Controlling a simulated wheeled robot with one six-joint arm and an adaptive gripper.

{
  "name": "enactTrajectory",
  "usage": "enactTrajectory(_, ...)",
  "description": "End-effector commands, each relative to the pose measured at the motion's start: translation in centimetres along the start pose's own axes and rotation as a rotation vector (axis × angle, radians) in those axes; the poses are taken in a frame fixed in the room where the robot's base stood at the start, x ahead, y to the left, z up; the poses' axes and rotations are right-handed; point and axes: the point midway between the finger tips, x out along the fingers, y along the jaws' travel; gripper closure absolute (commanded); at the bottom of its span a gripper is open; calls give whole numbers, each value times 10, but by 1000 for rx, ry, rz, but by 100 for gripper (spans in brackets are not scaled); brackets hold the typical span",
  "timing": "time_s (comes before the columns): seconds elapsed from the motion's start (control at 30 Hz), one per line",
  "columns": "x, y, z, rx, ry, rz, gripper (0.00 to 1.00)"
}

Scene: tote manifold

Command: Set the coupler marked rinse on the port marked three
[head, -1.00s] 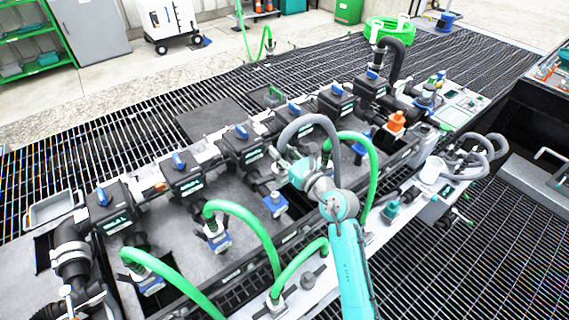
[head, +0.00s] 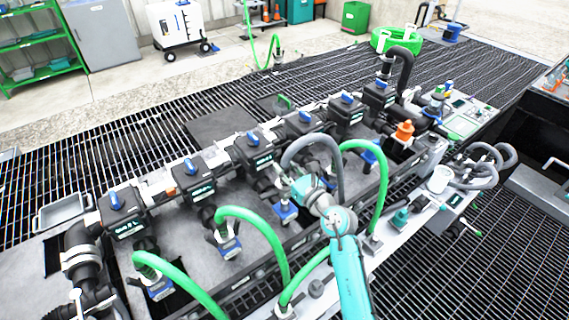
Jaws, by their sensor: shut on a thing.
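My gripper (head: 303,188) is over the middle of the manifold and is shut on a coupler at the end of a grey hose (head: 312,140). The coupler is mostly hidden by the gripper and hose, and its marking cannot be read. The manifold has a row of black valve blocks (head: 258,151) with blue handles and small labels too small to read, so I cannot tell which port is three. Blue couplers (head: 230,246) sit in front of the blocks, one (head: 286,211) just left of my gripper and another (head: 158,288) at the lower left.
Green hoses (head: 262,228) arch up from the couplers, and one (head: 380,185) rises close on the right of my gripper. An orange coupler (head: 403,131) stands at the right. A pale rail (head: 330,283) runs along the front. Open grating (head: 470,262) lies at the right.

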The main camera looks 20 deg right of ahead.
Motion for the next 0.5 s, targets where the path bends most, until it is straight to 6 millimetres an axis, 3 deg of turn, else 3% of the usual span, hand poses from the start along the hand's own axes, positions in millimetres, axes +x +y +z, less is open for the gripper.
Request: enactTrajectory(0.5, 0, 0, -30, 2, 0, 0, 100)
